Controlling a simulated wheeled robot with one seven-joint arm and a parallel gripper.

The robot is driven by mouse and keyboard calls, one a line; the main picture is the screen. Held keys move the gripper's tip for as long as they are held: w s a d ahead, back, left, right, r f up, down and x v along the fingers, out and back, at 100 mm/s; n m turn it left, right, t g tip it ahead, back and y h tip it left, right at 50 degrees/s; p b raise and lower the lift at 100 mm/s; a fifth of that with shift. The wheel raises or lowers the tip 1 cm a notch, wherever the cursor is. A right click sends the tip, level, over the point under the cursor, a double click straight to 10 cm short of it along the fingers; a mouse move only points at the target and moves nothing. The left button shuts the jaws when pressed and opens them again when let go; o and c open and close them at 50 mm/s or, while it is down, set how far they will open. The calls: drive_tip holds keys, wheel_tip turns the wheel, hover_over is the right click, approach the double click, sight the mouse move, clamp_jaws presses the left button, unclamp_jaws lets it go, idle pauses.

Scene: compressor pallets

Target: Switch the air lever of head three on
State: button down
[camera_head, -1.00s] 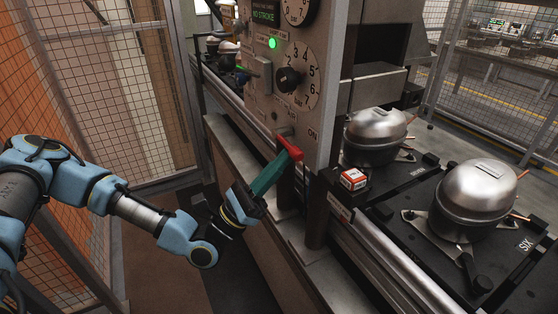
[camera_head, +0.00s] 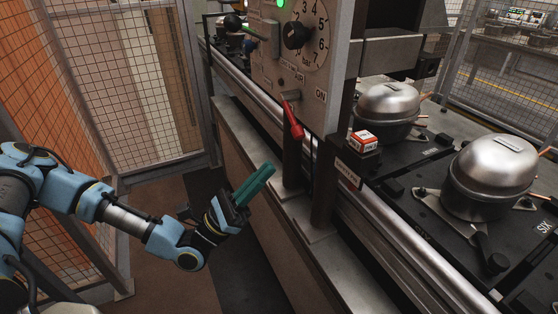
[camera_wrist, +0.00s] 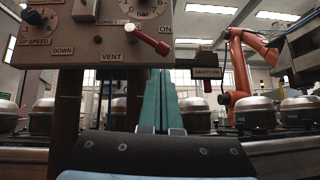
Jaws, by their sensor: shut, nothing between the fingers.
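The air lever (camera_head: 294,120) has a red handle and sits low on the grey control panel (camera_head: 330,60), beside the AIR and ON labels. In the head view its handle slants steeply down from its pivot. In the wrist view the red lever (camera_wrist: 150,41) slants right and down, its tip below the ON label and to the right of the VENT label. My gripper (camera_head: 265,170) has green fingers, shut and empty, below and left of the lever, clear of it. The fingers (camera_wrist: 161,95) show in the wrist view. No head number is readable on this panel.
A dial with a black knob (camera_head: 296,35) is above the lever. Dark posts (camera_head: 324,190) stand under the panel. Silver compressors (camera_head: 492,177) sit on black pallets at right, with a small red-and-white box (camera_head: 363,140). Mesh fencing (camera_head: 130,90) is at left.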

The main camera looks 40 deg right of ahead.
drive_tip(key=shift+b+v, duration=0.35)
drive_tip(key=shift+v, duration=1.2)
drive_tip(key=shift+a, duration=0.1)
